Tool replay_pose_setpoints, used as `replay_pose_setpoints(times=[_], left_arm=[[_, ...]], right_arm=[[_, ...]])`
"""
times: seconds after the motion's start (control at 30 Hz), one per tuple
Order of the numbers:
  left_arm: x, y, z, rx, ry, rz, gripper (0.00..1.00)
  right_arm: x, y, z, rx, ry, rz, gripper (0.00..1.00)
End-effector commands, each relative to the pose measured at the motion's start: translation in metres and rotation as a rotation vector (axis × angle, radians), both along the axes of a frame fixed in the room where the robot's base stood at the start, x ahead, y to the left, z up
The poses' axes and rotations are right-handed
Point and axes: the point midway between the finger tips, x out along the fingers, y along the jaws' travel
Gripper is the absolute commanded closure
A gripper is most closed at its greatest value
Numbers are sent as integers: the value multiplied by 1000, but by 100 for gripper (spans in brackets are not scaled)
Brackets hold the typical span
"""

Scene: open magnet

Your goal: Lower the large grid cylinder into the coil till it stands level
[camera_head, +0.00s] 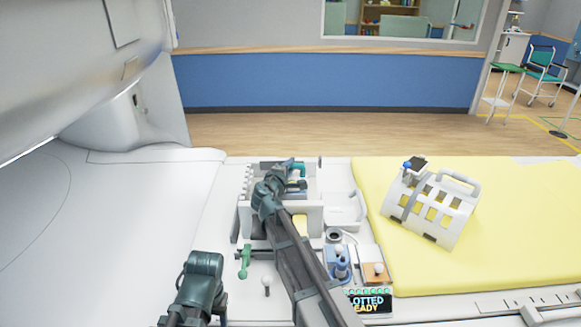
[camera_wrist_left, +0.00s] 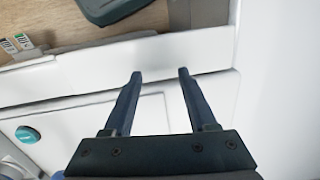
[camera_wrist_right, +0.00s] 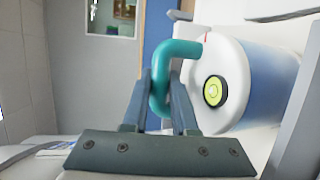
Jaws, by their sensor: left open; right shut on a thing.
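The large grid cylinder (camera_wrist_right: 245,80) shows in the right wrist view with a white end, a blue body, a round yellow-green mark and a bent teal handle (camera_wrist_right: 160,85). My right gripper (camera_wrist_right: 160,90) is shut on that handle. In the head view my right gripper (camera_head: 296,186) is over the white holder at the back left of the bench, and it hides most of the cylinder. I cannot tell whether the cylinder rests on anything. The coil (camera_head: 464,206), a white cage with windows, stands on the yellow mat. My left gripper (camera_wrist_left: 158,75) is open and empty.
The yellow mat (camera_head: 530,235) has free room around the coil. Between holder and mat are a white tray (camera_head: 345,208), a blue stand (camera_head: 337,262) and a black display (camera_head: 368,303). A green piece (camera_head: 243,262) stands at front left. The scanner's white shell (camera_head: 60,230) fills the left.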

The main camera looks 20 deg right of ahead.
Motion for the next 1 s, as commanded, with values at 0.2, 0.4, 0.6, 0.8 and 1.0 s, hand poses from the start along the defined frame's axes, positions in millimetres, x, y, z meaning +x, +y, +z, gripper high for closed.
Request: replay_pose_setpoints(times=[0.2,0.4,0.6,0.8,1.0], left_arm=[[0,0,0,0,0,0,42],[0,0,-2,0,0,0,42],[0,0,-4,0,0,0,42],[0,0,-7,0,0,0,42],[0,0,-9,0,0,0,42]], right_arm=[[0,0,0,-4,0,1,100],[0,0,-1,-4,0,1,100],[0,0,-4,-4,0,1,100],[0,0,-6,-4,0,1,100],[0,0,-9,-4,0,1,100]])
